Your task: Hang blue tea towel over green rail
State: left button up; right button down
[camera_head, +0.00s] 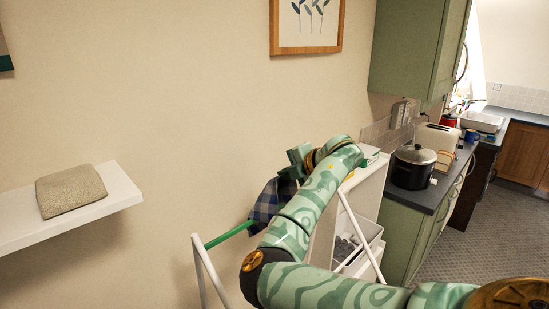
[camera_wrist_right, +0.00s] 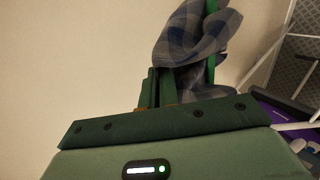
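The blue checked tea towel (camera_head: 265,203) hangs in folds at the far part of the green rail (camera_head: 230,234), partly behind my right arm. In the right wrist view the towel (camera_wrist_right: 190,42) bunches around the green rail (camera_wrist_right: 211,68), which shows above and below the cloth. My right gripper (camera_head: 297,160) is just above the towel in the head view. In the wrist view its fingers (camera_wrist_right: 158,82) are close to the towel's lower edge. Whether they pinch cloth I cannot tell. My left gripper is not in view.
The rail sits on a white frame (camera_head: 203,267) beside the wall. A white shelf (camera_head: 125,188) with a folded beige cloth (camera_head: 70,190) is at left. A white unit with a bin (camera_head: 362,240) stands close right of my arm. A black pot (camera_head: 412,167) is on the counter.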

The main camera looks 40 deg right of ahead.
jog(key=s+f+t+b, duration=0.1)
jog(key=s+f+b, duration=0.2)
jog(key=f+b, duration=0.4)
jog(key=s+f+t+b, duration=0.1)
jog(key=s+f+b, duration=0.2)
jog(key=f+b, duration=0.4)
jog(key=shift+d+f+b, duration=0.15)
jog(key=shift+d+b, duration=0.1)
jog(key=shift+b, duration=0.1)
jog(key=c, duration=1)
grip_release()
